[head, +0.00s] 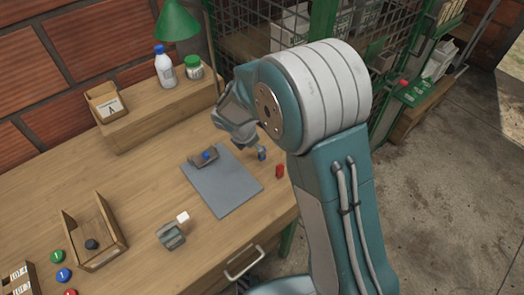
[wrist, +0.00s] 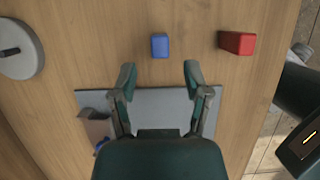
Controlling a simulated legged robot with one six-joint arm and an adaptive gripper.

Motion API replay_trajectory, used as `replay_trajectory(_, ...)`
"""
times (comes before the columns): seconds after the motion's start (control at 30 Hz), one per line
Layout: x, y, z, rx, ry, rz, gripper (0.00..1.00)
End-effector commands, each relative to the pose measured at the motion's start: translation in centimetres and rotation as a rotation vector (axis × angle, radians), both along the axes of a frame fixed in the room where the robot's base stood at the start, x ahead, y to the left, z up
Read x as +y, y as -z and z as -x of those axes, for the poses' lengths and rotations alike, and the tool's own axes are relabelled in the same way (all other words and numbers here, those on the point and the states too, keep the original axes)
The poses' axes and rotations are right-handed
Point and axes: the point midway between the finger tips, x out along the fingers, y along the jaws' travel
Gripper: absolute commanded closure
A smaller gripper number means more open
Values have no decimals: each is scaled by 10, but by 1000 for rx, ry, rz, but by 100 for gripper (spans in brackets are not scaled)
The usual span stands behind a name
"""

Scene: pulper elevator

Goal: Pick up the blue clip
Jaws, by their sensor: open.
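The small blue block-like piece (wrist: 160,45), which I take as the blue clip, lies on the wooden bench just past the edge of the grey mat (wrist: 160,98). In the head view the blue clip (head: 261,154) shows beside my gripper (head: 238,128), which is partly hidden by my arm. In the wrist view my gripper (wrist: 160,75) is open and empty. Its two fingers point toward the blue clip, which sits beyond the fingertips and about midway between them, apart from both.
A red block (wrist: 237,43) lies right of the blue clip. A brown piece with a blue knob (head: 204,158) lies on the mat. A grey round disc (wrist: 20,50) is at the left. A wooden tray (head: 118,238) and a bottle (head: 165,68) stand further off.

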Motion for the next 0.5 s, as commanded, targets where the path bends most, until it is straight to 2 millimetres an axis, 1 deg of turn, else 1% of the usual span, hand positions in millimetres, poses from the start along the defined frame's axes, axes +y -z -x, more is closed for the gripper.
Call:
replay_trajectory(0.03,-2,6,-1,1,0,0,39)
replay_trajectory(0.23,-9,21,-5,0,2,-2,39)
replay_trajectory(0.4,-20,45,-13,4,2,-1,39)
replay_trajectory(0.5,-23,55,-16,1,2,-2,39)
